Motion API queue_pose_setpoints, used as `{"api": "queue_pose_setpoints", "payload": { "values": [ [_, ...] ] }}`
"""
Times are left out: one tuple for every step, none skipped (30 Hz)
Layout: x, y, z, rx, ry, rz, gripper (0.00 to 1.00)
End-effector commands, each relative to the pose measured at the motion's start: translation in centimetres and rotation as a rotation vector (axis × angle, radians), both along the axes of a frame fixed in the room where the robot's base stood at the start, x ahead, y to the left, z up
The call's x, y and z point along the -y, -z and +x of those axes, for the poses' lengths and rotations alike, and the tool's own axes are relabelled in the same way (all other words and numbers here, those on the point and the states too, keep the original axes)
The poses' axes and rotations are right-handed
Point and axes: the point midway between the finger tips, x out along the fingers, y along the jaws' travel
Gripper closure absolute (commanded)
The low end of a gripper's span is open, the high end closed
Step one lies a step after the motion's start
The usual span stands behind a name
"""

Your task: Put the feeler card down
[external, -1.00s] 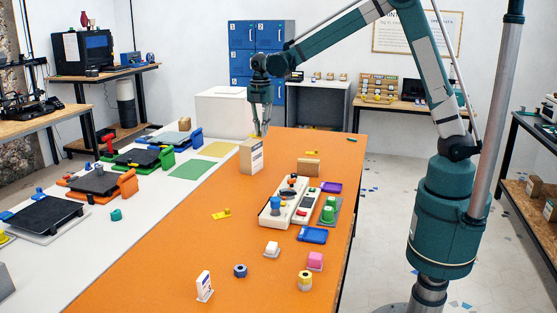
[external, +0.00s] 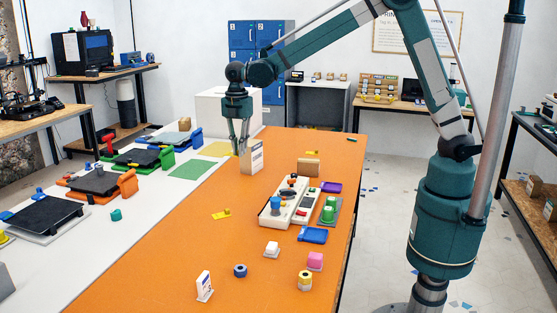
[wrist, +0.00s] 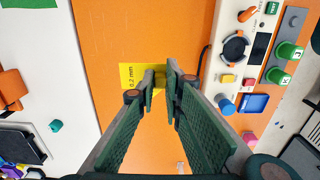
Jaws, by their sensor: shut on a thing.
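The feeler card is a yellow card marked "0.2 mm" in the wrist view (wrist: 135,77). My gripper (wrist: 161,82) is shut on the card's edge, and the card juts out to the left of the fingertips. The fingers hide part of it. In the external view my gripper (external: 238,153) points down over the far left part of the orange table (external: 160,260), beside a cardboard box (external: 251,158).
A white console (external: 290,203) with buttons and a blue tray (external: 313,235) stand to the right. Open orange space lies front left.

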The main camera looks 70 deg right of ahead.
Motion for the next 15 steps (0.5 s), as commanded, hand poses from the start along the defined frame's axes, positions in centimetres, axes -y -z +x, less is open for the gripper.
{"api": "queue_pose_setpoints", "payload": {
  "values": [
    [0.2, 1.0, 0.1, 0.0, 0.002, 0.0, 0.95],
    [0.2, 1.5, 0.0, 0.0, 0.002, 0.0, 0.95],
    [0.2, 2.2, 0.0, 0.0, 0.002, 0.0, 0.95],
    [0.2, 2.9, 0.1, 0.0, 0.002, 0.0, 0.95],
    [0.2, 3.5, 0.1, 0.0, 0.002, 0.0, 0.95],
    [0.2, 4.3, 0.0, 0.0, 0.002, 0.0, 0.95],
    [0.2, 4.8, 0.0, 0.0, 0.001, 0.0, 0.95],
    [0.2, 5.4, 0.0, 0.0, 0.001, 0.0, 0.95],
    [0.2, 6.3, 0.1, 0.0, 0.002, 0.0, 0.95],
    [0.2, 6.8, 0.1, 0.0, 0.002, 0.0, 0.95],
    [0.2, 7.3, 0.1, 0.0, 0.002, 0.0, 0.95],
    [0.2, 7.9, 0.0, 0.0, 0.001, 0.0, 0.95],
    [0.2, 8.3, 0.0, 0.0, 0.001, 0.0, 0.95],
    [0.2, 8.7, 0.0, 0.0, 0.001, 0.0, 0.95],
    [0.2, 9.1, 0.1, 0.0, 0.001, 0.0, 0.95]
  ]
}}
